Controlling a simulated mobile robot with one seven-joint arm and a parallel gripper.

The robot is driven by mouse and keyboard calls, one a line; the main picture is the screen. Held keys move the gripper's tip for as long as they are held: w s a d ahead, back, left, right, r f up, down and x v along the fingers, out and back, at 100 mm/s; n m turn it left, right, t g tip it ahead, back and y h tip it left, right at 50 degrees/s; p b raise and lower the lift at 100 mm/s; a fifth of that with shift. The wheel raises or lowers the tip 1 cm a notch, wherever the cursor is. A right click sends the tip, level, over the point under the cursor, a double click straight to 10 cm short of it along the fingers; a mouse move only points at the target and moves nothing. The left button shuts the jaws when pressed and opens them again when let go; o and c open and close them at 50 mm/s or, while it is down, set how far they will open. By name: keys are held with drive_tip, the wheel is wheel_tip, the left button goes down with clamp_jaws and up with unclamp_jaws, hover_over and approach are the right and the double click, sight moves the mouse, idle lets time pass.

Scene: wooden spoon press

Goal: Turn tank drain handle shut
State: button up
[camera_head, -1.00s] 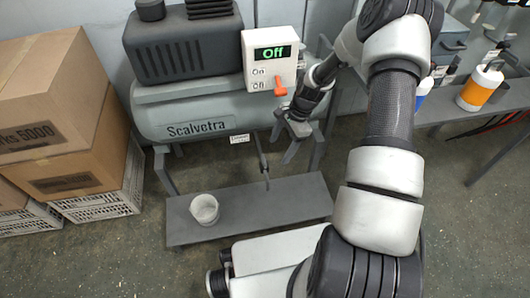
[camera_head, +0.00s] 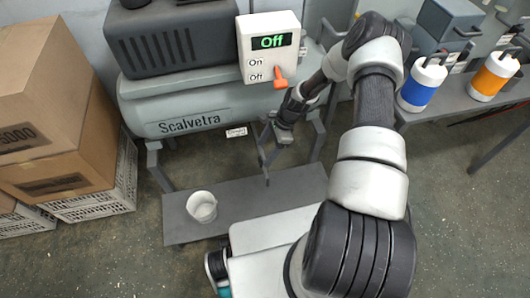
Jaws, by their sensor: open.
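The grey Scalvetra tank (camera_head: 170,120) stands on legs at the back. Under its right part a thin dark drain pipe with a handle (camera_head: 263,160) hangs down above the low shelf. The handle's exact angle is too small to tell. My gripper (camera_head: 271,136) is open and points down beside the top of the drain, under the tank's right end. It looks empty. It partly covers the area around the drain, and I cannot tell whether a finger touches it.
A switch box (camera_head: 268,50) reading "Off", with an orange lever (camera_head: 280,76), sits above my gripper. A white bucket (camera_head: 202,206) stands on the low grey shelf (camera_head: 240,200). Boxes (camera_head: 50,110) stand at left; a bench (camera_head: 440,106) with bottles is at right.

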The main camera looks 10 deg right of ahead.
drive_tip(key=shift+a+f, duration=0.25)
drive_tip(key=shift+f, duration=0.3)
drive_tip(key=c, duration=1.1)
drive_tip(key=shift+o, duration=0.2)
